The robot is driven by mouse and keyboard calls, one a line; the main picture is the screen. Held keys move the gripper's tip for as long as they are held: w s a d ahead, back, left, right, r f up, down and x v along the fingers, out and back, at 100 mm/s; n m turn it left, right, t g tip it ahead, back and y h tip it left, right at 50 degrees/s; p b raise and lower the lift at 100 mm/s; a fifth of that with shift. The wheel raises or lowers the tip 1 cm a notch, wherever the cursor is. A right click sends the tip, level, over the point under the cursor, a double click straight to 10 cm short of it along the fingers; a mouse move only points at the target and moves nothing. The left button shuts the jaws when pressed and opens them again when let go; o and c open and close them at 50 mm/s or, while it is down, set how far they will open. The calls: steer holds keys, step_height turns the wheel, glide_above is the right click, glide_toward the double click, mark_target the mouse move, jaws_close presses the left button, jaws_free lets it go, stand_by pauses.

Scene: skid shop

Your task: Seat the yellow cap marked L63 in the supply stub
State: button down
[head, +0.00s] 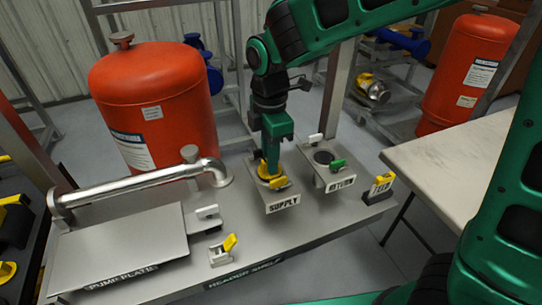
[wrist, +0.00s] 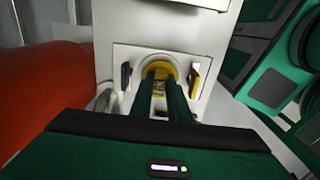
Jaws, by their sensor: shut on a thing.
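My gripper (head: 272,160) points straight down over the supply stub (head: 282,200), the block labelled SUPPLY on the header shelf. It is shut on the yellow cap (head: 265,172), which shows at the stub's top opening. In the wrist view the cap (wrist: 158,72) sits between the two green fingertips, within the round mouth of the stub. I cannot tell whether it is fully down, and its L63 marking is not readable.
The return stub (head: 341,184) with a green lever stands just right. Farther right is a small block labelled TEED (head: 381,186). A silver pipe (head: 140,185), the pump plate (head: 120,245) and a yellow-levered clamp (head: 223,250) are left. A red tank (head: 155,105) stands behind.

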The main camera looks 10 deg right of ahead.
steer(key=shift+f, duration=0.3)
stand_by(0.4)
steer(key=c, duration=1.6)
jaws_free()
steer(key=shift+c, duration=0.8)
steer(key=shift+r, duration=4)
